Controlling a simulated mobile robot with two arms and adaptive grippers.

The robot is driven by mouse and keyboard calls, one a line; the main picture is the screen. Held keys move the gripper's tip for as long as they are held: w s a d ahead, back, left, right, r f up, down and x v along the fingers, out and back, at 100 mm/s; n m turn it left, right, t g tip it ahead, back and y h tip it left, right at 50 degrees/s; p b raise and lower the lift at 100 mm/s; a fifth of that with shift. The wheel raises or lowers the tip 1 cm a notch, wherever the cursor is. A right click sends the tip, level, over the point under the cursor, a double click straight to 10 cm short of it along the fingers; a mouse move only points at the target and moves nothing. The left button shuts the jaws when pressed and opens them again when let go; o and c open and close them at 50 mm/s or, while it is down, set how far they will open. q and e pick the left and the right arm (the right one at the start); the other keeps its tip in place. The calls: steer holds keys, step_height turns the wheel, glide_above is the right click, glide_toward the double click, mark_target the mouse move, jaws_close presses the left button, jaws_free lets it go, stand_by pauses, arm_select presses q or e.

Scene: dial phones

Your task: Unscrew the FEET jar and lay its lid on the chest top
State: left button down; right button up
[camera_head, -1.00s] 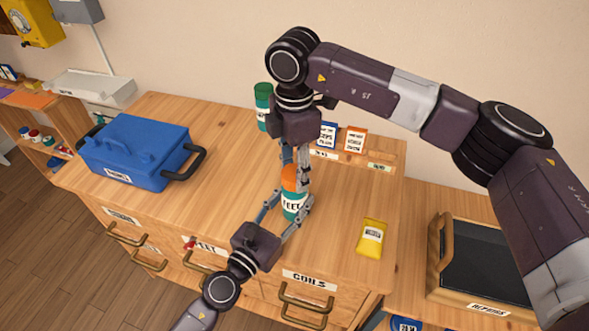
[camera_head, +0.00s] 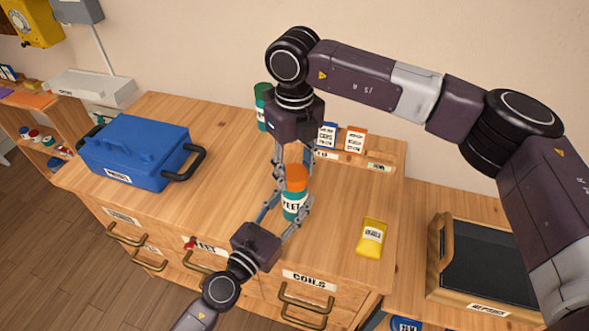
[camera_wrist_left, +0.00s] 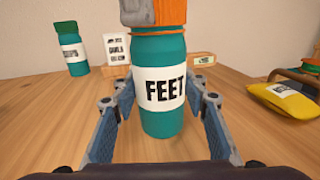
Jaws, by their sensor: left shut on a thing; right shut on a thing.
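The FEET jar (camera_head: 293,204) is teal with a white label and stands upright on the wooden chest top (camera_head: 225,130). Its orange lid (camera_head: 296,178) is on top of the jar. My left gripper (camera_head: 287,215) is shut on the jar's body from the front; the left wrist view shows its fingers on both sides of the jar (camera_wrist_left: 160,95). My right gripper (camera_head: 294,172) points down from above and is shut on the lid. In the left wrist view the lid (camera_wrist_left: 165,12) is cut off by the top edge.
A blue toolbox (camera_head: 137,150) stands on the chest's left. Another teal jar (camera_head: 263,105) and small boxes (camera_head: 355,139) stand at the back. A yellow packet (camera_head: 371,237) lies at the right. Bare wood lies between toolbox and FEET jar.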

steer(key=n, duration=1.2)
steer(key=shift+n, duration=0.3)
steer(key=n, duration=0.5)
steer(key=shift+r, duration=0.1)
steer(key=n, duration=0.6)
steer(key=shift+r, duration=0.2)
steer(key=shift+r, duration=0.9)
steer(key=shift+r, duration=0.1)
